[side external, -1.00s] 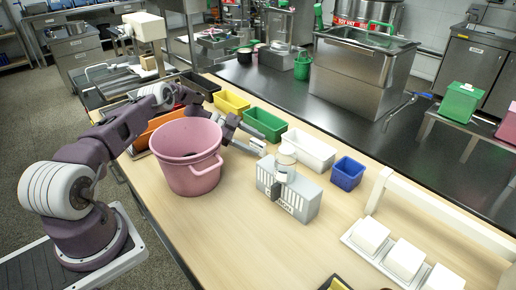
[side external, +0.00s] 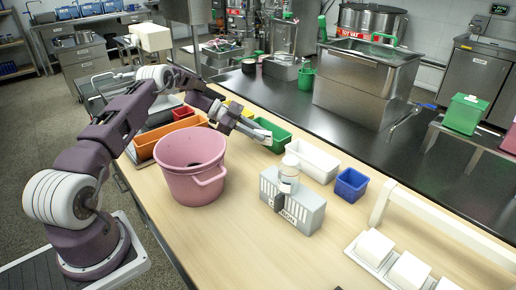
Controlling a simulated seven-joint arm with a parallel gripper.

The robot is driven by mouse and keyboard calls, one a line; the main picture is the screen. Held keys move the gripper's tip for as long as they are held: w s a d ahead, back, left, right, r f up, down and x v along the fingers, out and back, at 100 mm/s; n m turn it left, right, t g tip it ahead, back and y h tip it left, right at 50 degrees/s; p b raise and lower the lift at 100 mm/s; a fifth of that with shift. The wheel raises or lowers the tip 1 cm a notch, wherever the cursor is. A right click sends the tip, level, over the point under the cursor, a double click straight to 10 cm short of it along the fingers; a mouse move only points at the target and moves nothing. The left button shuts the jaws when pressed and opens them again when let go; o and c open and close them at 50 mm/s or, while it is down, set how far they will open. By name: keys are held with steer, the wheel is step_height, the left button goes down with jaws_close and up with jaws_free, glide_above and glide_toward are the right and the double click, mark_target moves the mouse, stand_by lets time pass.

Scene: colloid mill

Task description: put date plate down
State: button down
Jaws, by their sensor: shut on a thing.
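My gripper (side external: 262,134) is at the end of my arm, above the table's far side by the green bin (side external: 274,139). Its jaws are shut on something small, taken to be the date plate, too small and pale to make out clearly. The gripper is behind and to the left of the grey box with dark lettering (side external: 308,214). A white cylinder with a grey band (side external: 289,175) stands upright at that box. The gripper is right of and above the pink pot (side external: 190,178).
A white bin (side external: 316,163) and a blue bin (side external: 351,185) stand right of the gripper. White blocks (side external: 374,248) sit on a tray at the right. The wooden table's front middle (side external: 230,235) is clear.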

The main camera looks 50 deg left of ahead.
steer(key=d+r+n+t+y, duration=0.25)
steer(key=d+r, duration=0.75)
steer(key=r, duration=0.5)
steer(key=s+d+r+n+t+y, duration=0.1)
steer(key=s+d+n+y, duration=0.1)
steer(key=s+d, duration=0.35)
steer(key=s+d+r+n+t+y, duration=0.1)
steer(key=s+d+n+y, duration=0.15)
steer(key=s, duration=0.65)
step_height(320, 180, up, 5)
steer(key=h, duration=0.1)
steer(key=s+d+m+g+h, duration=0.85)
steer(key=d+m+g, duration=0.3)
steer(key=d, duration=0.35)
steer(key=s+a+m+g, duration=0.1)
steer(key=s+m+g, duration=0.4)
steer(key=s, duration=0.2)
steer(key=shift+n+y, duration=0.35)
steer(key=shift+y, duration=0.2)
steer(key=shift+s+a+f, duration=0.1)
steer(key=shift+a+f, duration=0.05)
steer(key=shift+f, duration=7.2)
steer(key=shift+s+a+f, duration=0.1)
steer(key=shift+f, duration=7.2)
steer(key=shift+f, duration=0.6)
